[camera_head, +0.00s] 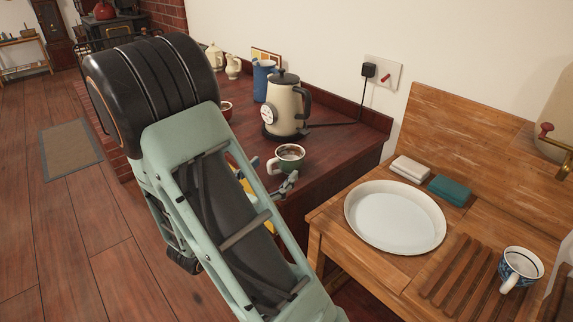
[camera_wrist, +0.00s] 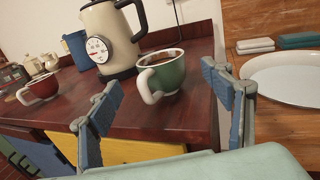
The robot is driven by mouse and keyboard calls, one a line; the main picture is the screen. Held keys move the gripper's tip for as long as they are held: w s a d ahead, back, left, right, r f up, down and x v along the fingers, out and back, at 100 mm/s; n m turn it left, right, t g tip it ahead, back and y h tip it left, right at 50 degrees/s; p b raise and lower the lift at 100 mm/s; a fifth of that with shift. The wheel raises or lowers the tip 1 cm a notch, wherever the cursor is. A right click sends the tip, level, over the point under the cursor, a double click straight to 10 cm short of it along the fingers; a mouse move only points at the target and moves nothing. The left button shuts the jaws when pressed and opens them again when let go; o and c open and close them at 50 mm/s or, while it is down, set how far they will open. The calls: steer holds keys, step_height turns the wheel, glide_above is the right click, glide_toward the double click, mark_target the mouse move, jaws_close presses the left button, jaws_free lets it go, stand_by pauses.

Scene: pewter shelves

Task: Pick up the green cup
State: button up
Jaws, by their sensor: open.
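The green cup (camera_head: 288,158) stands upright on the dark red wooden counter, near its front edge and in front of the cream kettle. In the wrist view the green cup (camera_wrist: 165,74) shows a white handle on its left side and something brown inside. My gripper (camera_wrist: 165,102) is open and empty, with its blue-padded fingers apart to the left and right of the cup in the picture. The cup appears beyond the fingertips; I cannot tell the exact gap. In the head view my arm hides most of my gripper, and one finger (camera_head: 287,185) shows just below the cup.
A cream kettle (camera_head: 285,108) stands close behind the cup. A red cup (camera_wrist: 40,88) is to its left, and a blue container (camera_head: 263,80) stands behind. To the right, a wooden sink unit holds a white basin (camera_head: 394,220) and a patterned mug (camera_head: 519,268).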

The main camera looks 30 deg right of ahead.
mark_target(283, 160)
steer(key=x, duration=0.7)
steer(key=shift+w+d+r, duration=0.15)
steer(key=shift+w+d, duration=0.05)
steer(key=shift+d, duration=0.1)
steer(key=shift+c, duration=0.4)
steer(key=c, duration=1.3)
